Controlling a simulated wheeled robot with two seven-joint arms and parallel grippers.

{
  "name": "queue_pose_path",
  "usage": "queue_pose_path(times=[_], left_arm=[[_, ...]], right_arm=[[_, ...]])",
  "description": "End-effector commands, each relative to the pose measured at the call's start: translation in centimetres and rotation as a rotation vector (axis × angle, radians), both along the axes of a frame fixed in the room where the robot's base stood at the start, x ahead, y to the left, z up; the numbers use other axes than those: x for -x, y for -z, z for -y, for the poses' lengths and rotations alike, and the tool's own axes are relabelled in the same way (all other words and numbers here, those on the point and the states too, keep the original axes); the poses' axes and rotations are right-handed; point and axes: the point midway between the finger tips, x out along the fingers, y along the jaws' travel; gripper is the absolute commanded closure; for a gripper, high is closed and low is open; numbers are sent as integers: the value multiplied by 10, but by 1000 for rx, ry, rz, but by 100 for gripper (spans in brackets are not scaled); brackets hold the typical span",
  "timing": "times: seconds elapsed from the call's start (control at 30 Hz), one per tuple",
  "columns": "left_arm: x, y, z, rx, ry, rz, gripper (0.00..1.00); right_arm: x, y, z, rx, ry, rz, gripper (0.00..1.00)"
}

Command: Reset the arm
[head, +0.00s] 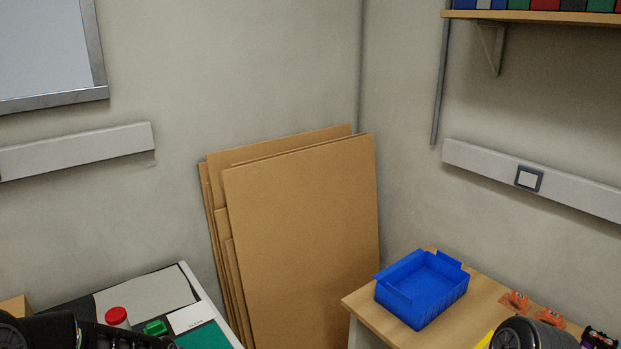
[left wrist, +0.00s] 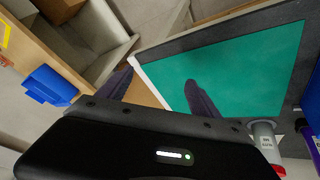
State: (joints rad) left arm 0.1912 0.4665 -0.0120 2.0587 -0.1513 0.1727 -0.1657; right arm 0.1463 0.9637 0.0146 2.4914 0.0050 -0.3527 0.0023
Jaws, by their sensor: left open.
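My left gripper (left wrist: 160,75) shows in the left wrist view as two dark fingers spread apart, with nothing between them. Its fingers are over the edge of a green mat (left wrist: 240,60); the height above it is hard to tell. In the head view, my left arm is only a dark part at the bottom left corner. My right arm shows as a dark rounded part at the bottom right, and its gripper is out of view. No copper busbar can be made out in either view.
A blue bin (head: 425,287) stands on a wooden top (head: 368,305) at the right, with orange pieces (head: 516,302) beside it. Cardboard sheets (head: 300,240) lean against the wall. A red-capped container (head: 117,317) and a green item (head: 155,327) are at the lower left.

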Motion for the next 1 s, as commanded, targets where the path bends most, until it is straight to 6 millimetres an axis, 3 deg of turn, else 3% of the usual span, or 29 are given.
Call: queue_pose_path(times=[0.03,0.17,0.2,0.33,0.5,0.63,1.0], left_arm=[[22,46,25,46,-31,-30,26],[81,122,74,133,-119,-93,26],[104,143,87,152,-137,-122,26],[178,196,120,184,-161,-235,26],[250,230,145,194,-122,-376,26],[269,246,153,197,-102,-420,26],[268,244,153,196,-100,-417,26]], right_arm=[[-1,14,0,-2,0,2,32],[-3,31,-2,-6,-1,9,32],[-3,36,-2,-7,-2,10,32],[-4,52,-2,-10,-1,14,32],[-6,65,-3,-12,0,17,32],[-6,73,-2,-11,2,18,32],[-6,71,-2,-11,3,18,32]])
